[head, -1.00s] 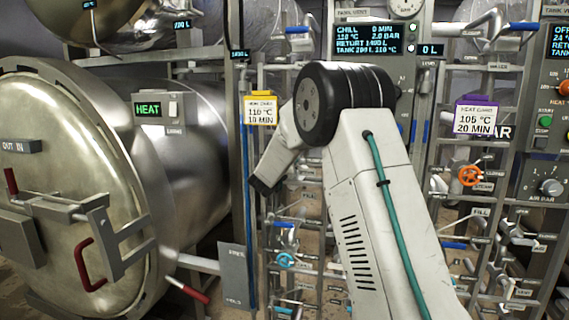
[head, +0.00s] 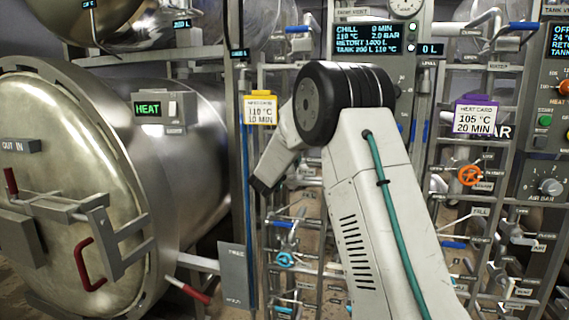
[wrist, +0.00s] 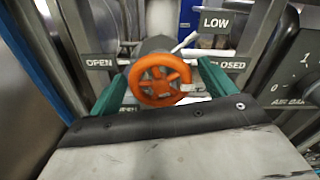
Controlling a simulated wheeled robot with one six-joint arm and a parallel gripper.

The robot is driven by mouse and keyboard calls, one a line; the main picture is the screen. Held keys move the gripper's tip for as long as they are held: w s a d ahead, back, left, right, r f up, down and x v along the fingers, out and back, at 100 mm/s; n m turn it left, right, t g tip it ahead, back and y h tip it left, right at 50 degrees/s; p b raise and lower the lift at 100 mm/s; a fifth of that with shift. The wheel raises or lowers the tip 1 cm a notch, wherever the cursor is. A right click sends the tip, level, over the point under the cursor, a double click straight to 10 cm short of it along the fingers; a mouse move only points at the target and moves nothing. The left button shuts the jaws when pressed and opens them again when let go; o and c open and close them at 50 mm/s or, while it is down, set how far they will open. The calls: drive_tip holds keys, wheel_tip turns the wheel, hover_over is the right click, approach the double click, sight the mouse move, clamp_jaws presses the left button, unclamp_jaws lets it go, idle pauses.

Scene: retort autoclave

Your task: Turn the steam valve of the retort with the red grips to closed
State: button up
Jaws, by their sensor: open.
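In the wrist view an orange handwheel (wrist: 160,79) faces me on its stem, between an OPEN label at left and a CLOSED label at right. A pale mark shows at its right edge, towards CLOSED. My gripper (wrist: 162,82) is open, with one green finger on each side of the wheel; I cannot tell whether they touch it. In the head view my arm hides my gripper. The retort (head: 75,180) with red grips (head: 88,264) stands at left. An orange wheel (head: 470,175) shows right of my arm; I cannot tell whether it is the same one.
Pipes and valves crowd the racks around my arm. A cyan wheel (head: 285,260) sits low left of it. A yellow heat card (head: 260,109) and a purple one (head: 474,117) hang on the racks. An air knob panel (wrist: 297,75) stands close right in the wrist view.

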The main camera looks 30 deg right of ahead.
drive_tip(key=v, duration=0.7)
drive_tip(key=shift+s+a, duration=0.25)
drive_tip(key=shift+a, duration=0.05)
